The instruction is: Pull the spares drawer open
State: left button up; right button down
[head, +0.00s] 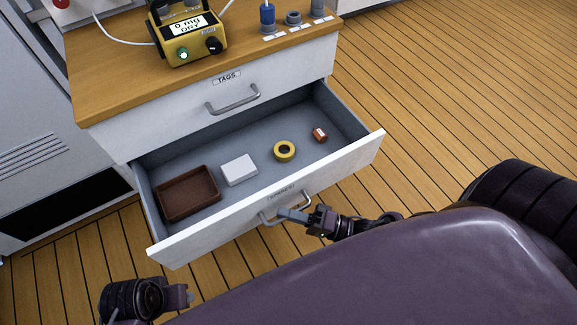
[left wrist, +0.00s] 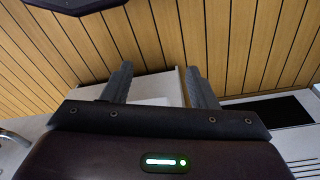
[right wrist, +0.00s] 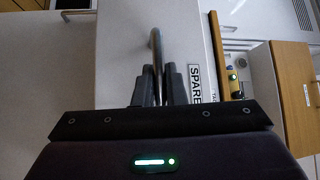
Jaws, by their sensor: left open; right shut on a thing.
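The spares drawer (head: 240,227) stands pulled out from the cabinet, below the closed TAGS drawer (head: 240,100). Its grey inside shows a brown tray (head: 188,215), a white box (head: 239,170), a yellow ring (head: 284,150) and a small orange-brown item (head: 320,135). My right gripper (head: 293,215) is shut on the drawer's metal handle (head: 272,219). In the right wrist view, its fingers (right wrist: 160,85) close around the handle bar (right wrist: 155,48) beside the SPARES label. My left gripper (head: 190,297) is low at the left, apart from the drawer. Its fingers (left wrist: 160,85) are spread and empty.
A yellow device (head: 188,35) with a cable stands on the wooden cabinet top (head: 110,85). Several small items, one a blue bottle (head: 268,17), stand at its right. A grey vented unit (head: 45,150) is at the left. Plank floor (head: 460,75) is clear at the right.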

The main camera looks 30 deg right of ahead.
jog(key=c, duration=1.5)
grip_release()
jog(key=v, duration=0.7)
jog(key=shift+s+d, duration=0.25)
jog(key=shift+d, duration=0.05)
jog(key=shift+f, duration=0.1)
